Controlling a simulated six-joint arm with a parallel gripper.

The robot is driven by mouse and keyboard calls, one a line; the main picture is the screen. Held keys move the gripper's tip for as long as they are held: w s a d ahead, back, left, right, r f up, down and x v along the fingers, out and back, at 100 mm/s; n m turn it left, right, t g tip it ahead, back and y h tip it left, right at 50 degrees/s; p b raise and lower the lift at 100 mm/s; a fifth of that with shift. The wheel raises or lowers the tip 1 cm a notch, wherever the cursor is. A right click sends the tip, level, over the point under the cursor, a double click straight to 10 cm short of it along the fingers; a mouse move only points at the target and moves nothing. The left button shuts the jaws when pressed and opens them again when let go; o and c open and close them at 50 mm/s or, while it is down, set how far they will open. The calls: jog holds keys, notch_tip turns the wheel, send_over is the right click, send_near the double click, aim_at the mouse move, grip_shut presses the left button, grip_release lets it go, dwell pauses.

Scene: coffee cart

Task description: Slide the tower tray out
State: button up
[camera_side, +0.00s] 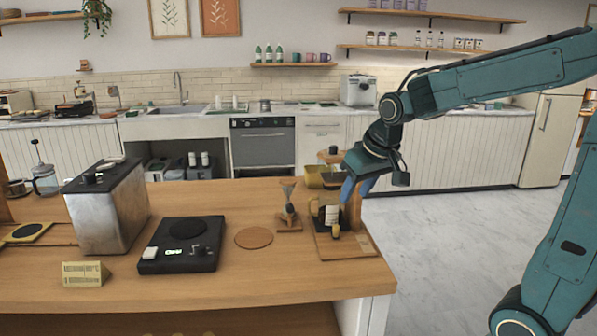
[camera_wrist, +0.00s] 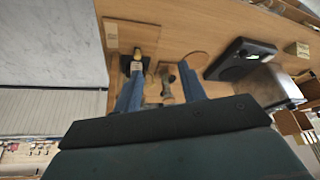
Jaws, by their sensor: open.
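The wooden tower (camera_side: 357,212) stands at the right end of the counter. Its flat wooden tray (camera_side: 360,246) lies at the base, and a small yellow upright piece (camera_side: 335,231) shows on it. A dark vessel with a pale label (camera_side: 331,213) and a yellow handle stands in the tower. In the wrist view the tray (camera_wrist: 116,38) is at the upper left, with the yellow piece (camera_wrist: 137,55) on it. My gripper (camera_side: 346,190) is open, its blue fingers pointing down beside the tower's upper part. In the wrist view my gripper (camera_wrist: 159,70) has nothing visibly held between its fingers.
A small wooden stand with a grey funnel-like top (camera_side: 289,206) is just left of the tower. A round brown coaster (camera_side: 254,238), a black scale (camera_side: 182,245) and a metal box (camera_side: 108,210) sit farther left. The counter's right edge is close to the tray.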

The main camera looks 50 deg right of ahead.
jog(key=m+g, duration=0.1)
jog(key=m, duration=0.1)
send_near(337, 226)
jog(key=a+v, duration=0.1)
jog(key=v, duration=0.3)
jog(key=shift+s+r+h, duration=0.15)
jog(key=shift+h, duration=0.15)
jog(key=shift+x, duration=6.85)
grip_shut()
